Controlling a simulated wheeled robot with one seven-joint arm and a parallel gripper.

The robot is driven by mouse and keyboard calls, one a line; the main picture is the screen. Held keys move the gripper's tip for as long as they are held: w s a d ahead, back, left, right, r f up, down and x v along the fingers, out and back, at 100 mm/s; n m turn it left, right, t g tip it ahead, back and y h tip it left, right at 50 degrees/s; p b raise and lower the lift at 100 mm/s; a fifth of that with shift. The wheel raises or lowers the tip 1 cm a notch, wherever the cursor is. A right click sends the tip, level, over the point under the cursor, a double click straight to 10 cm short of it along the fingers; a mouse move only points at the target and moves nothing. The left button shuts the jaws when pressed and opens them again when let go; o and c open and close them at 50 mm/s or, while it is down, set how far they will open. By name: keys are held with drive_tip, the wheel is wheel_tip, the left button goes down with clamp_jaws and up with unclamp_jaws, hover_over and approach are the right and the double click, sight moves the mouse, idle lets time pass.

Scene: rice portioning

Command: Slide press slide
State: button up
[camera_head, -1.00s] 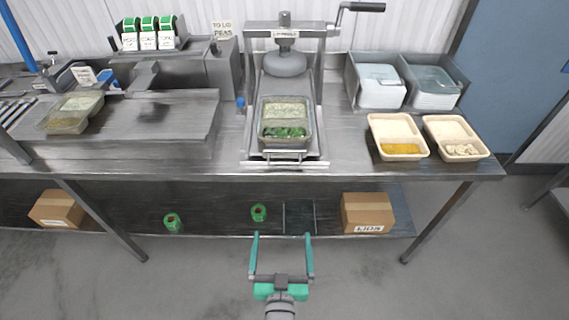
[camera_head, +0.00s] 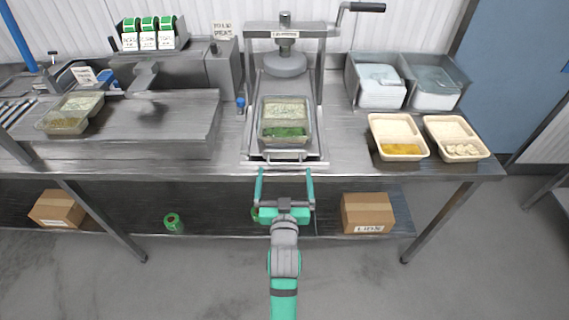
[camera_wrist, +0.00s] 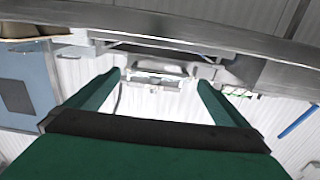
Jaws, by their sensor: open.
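The press (camera_head: 285,62) stands at the back of the steel table, with a round plate under a crossbeam and a crank at the top right. Its slide (camera_head: 250,150) sticks out toward me and has a bar handle (camera_head: 285,155) at its front. A clear container (camera_head: 285,143) with pale and green food sits on the slide, in front of the plate. My gripper (camera_head: 285,173) is open and empty, just in front of the handle and apart from it as far as I can tell. In the wrist view, my open fingers (camera_wrist: 158,82) frame part of the press.
Two cream trays (camera_head: 372,130) of food stand on the right of the table, with grey bins (camera_head: 352,85) behind. Another filled container (camera_head: 88,112) stands on the left. The table's front edge (camera_head: 400,175) and lower shelf with boxes (camera_head: 367,210) are near my arm.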

sight(285, 165)
drive_tip(key=shift+w, duration=2.6)
